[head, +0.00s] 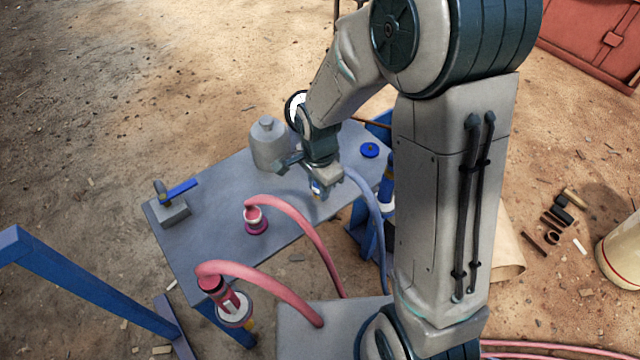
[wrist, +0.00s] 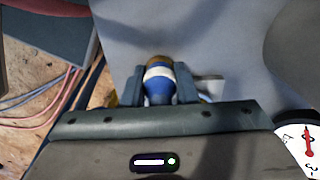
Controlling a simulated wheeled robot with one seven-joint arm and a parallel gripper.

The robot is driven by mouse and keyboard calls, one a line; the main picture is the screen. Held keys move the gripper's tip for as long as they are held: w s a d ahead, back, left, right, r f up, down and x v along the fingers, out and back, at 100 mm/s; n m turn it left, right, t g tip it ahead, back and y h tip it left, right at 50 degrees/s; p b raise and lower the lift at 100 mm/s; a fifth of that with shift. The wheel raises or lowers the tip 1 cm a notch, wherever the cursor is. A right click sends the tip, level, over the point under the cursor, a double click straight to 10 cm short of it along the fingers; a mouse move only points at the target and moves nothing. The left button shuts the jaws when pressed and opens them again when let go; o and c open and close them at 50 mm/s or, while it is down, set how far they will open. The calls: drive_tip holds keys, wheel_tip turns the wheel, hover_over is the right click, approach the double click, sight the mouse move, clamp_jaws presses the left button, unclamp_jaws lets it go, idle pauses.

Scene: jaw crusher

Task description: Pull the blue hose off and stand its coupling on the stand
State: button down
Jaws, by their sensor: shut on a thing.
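My gripper (head: 322,184) is over the grey table (head: 205,250), shut on the blue hose's coupling (wrist: 158,82). In the wrist view the coupling is blue with a white band and a brownish end, between the two jaws. The pale blue hose (head: 372,192) curves from my gripper to the right and down toward the arm. A flat round blue piece with a small knob (head: 370,150), possibly the stand, sits on the table to the right of my gripper, apart from the coupling. Whether the coupling touches the table is unclear.
A red hose coupling (head: 256,222) stands on the table; another red hose (head: 228,296) ends at the lower left. A grey bottle-shaped body (head: 268,148) is close left of my gripper.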

drive_tip(key=c, duration=1.1)
unclamp_jaws()
drive_tip(key=shift+o, duration=0.2)
wheel_tip(320, 180, up, 14)
drive_tip(key=p, duration=0.3)
drive_tip(key=shift+f, duration=0.1)
